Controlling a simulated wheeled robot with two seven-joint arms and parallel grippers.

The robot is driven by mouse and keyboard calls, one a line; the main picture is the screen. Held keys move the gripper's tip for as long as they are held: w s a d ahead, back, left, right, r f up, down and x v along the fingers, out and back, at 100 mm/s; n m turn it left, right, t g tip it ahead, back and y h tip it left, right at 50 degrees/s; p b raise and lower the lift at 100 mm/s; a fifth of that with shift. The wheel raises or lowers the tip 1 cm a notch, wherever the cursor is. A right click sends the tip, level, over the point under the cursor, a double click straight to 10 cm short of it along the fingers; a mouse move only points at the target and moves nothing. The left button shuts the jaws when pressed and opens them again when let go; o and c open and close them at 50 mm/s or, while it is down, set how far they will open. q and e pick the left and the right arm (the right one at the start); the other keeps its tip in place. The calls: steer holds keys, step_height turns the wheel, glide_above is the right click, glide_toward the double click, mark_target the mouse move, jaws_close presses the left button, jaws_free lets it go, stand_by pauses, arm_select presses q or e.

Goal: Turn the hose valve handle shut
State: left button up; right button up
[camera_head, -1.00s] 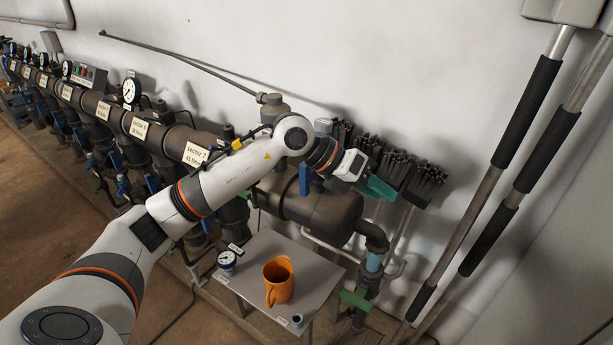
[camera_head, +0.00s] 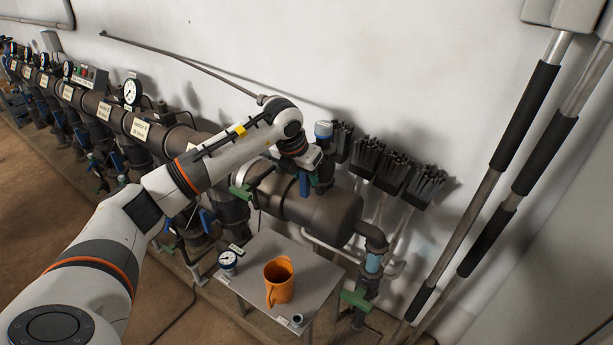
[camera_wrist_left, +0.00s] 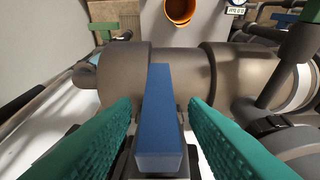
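A blue valve handle (camera_wrist_left: 160,120) stands up from the dark pipe in the left wrist view. It also shows as a small blue lever (camera_head: 304,184) on the thick pipe in the head view. My left gripper (camera_head: 312,178) points down over it. In the left wrist view, the gripper's two teal fingers (camera_wrist_left: 160,110) are spread on either side of the handle, with gaps visible on both sides. My own wrist partly hides the handle's surroundings in the head view. The pictures do not label which handle is the hose valve's. My right gripper is not in view.
A small grey table (camera_head: 248,287) holds an orange mug (camera_head: 279,281) and a gauge (camera_head: 228,260). Green handles (camera_head: 355,300) (camera_head: 240,193) are nearby. Several dark brushes (camera_head: 390,172) lean by the wall behind the pipe. Long black-gripped poles (camera_head: 525,115) stand at right.

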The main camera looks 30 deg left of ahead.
arm_select(q)
steer(key=shift+x, duration=1.2)
jaws_close()
